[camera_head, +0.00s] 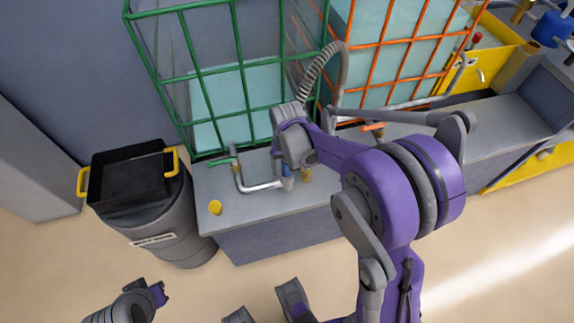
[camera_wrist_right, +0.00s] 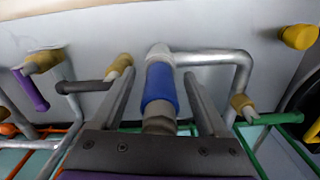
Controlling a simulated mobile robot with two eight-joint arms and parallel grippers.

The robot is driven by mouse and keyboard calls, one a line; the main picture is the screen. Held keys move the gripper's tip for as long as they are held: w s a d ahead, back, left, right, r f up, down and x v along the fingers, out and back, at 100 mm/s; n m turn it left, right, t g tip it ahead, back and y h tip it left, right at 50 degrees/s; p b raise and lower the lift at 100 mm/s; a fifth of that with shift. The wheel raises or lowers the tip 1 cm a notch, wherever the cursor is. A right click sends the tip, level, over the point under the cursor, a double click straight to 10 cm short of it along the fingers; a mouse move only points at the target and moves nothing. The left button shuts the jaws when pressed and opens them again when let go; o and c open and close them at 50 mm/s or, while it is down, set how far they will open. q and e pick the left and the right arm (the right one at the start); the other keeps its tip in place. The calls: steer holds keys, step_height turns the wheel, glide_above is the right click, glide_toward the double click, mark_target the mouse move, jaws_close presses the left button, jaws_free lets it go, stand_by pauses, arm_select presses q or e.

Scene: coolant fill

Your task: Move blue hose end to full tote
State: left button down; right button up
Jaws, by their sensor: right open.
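The blue hose end (camera_head: 287,182) sits at the end of a bent metal pipe running to the green-handled valve (camera_head: 225,161) of the green-caged tote (camera_head: 170,80). That tote holds liquid only low down. The orange-caged tote (camera_head: 395,55) is filled much higher and has an orange-handled valve (camera_head: 372,127). My right gripper (camera_wrist_right: 159,78) is open, with one finger on each side of the blue hose end (camera_wrist_right: 158,88); I cannot tell whether they touch it. Part of my left arm (camera_head: 130,302) shows at the bottom left; its jaws are unclear.
A grey corrugated hose (camera_head: 322,66) arches above my right wrist. A yellow valve with a dark handle (camera_wrist_right: 118,65) stands close left of the fingers in the wrist view. A black tray (camera_head: 128,175) tops a grey drum (camera_head: 165,232). The floor in front is clear.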

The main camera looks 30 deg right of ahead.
jaws_close()
steer(key=c, duration=0.7)
jaws_free()
steer(key=c, duration=0.4)
steer(key=shift+r, duration=0.1)
steer(key=shift+c, duration=0.2)
steer(key=shift+r, duration=0.25)
steer(key=shift+r+p, duration=2.1)
steer(key=shift+r, duration=0.7)
